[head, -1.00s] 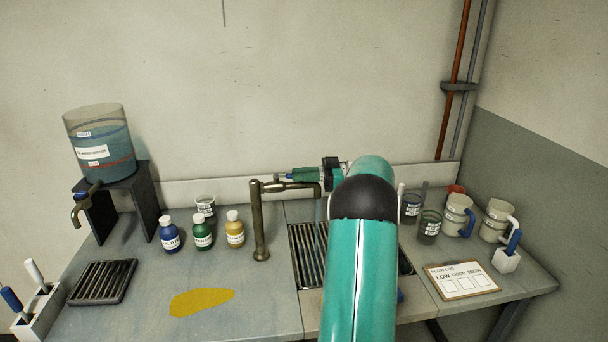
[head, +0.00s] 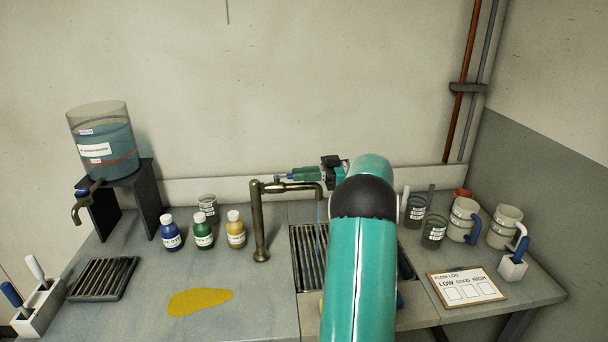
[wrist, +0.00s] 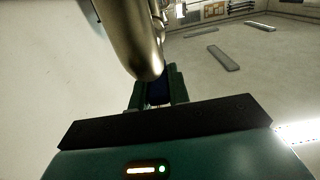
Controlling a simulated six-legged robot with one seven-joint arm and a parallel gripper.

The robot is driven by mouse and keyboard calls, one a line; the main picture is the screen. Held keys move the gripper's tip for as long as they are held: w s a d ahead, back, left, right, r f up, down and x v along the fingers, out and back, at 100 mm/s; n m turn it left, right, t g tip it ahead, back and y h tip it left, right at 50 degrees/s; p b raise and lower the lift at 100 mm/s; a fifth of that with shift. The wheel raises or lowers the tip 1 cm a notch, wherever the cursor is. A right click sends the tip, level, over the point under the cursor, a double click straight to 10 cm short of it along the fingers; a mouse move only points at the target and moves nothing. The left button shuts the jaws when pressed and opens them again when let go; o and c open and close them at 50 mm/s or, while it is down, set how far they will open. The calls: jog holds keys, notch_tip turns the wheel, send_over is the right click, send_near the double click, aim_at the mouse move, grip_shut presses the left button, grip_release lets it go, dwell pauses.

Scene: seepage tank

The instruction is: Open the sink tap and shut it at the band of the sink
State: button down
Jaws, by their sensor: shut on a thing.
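The sink tap (head: 260,225) is a brass post with a spout bending right over the slatted sink (head: 307,262). A thin bluish stream (head: 319,216) hangs below the spout's end. My gripper (head: 289,177) reaches from the right along the top of the tap and is shut on its handle. In the wrist view a dark blue handle (wrist: 157,94) sits between the fingers, partly hidden by the brass spout (wrist: 131,38). My arm covers much of the sink, and I cannot see a band or the water level there.
Blue, green and yellow bottles (head: 203,234) stand left of the tap. A tank (head: 102,145) with its own tap is at the far left. Cups and jugs (head: 463,219) and a flow log card (head: 466,286) are at the right. A yellow patch (head: 200,302) marks the front counter.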

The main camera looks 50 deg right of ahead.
jog(key=shift+r, duration=0.1)
jog(key=c, duration=1.3)
grip_release()
jog(key=shift+c, duration=0.2)
jog(key=shift+d, duration=0.1)
jog(key=v, duration=1.3)
jog(key=shift+s+d, duration=0.2)
jog(key=shift+d, duration=0.05)
jog(key=shift+d, duration=0.1)
